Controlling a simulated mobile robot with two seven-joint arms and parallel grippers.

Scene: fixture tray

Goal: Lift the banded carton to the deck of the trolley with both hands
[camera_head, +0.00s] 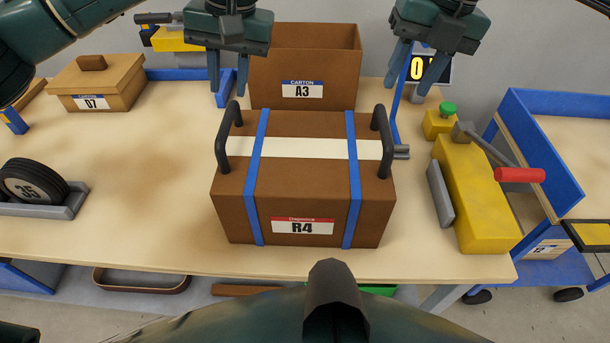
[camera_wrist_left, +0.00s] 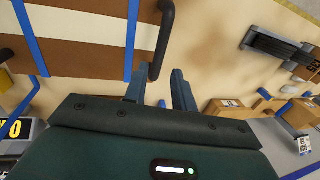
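The banded carton (camera_head: 245,195), brown with two blue straps, a white stripe and an R4 label, stands upright on the bench. A black handle rises on its left side (camera_head: 223,140) and another on its right side (camera_head: 383,140). My left gripper (camera_head: 228,88) is open and empty, above and behind the left handle; in the left wrist view the handle (camera_wrist_left: 162,45) is just beyond the fingers (camera_wrist_left: 160,90). My right gripper (camera_head: 413,85) is open and empty, above and behind the right handle. The blue trolley (camera_head: 545,150) with a pale wooden deck (camera_head: 580,135) stands at right, partly cut off.
Carton A3 (camera_head: 300,65) stands behind the banded carton. A yellow vise (camera_head: 480,200) with a red-handled lever is close on its right, toward the trolley. Carton 07 (camera_head: 115,95) and a wheel (camera_head: 32,182) are at left. The bench (camera_head: 150,190) between is clear.

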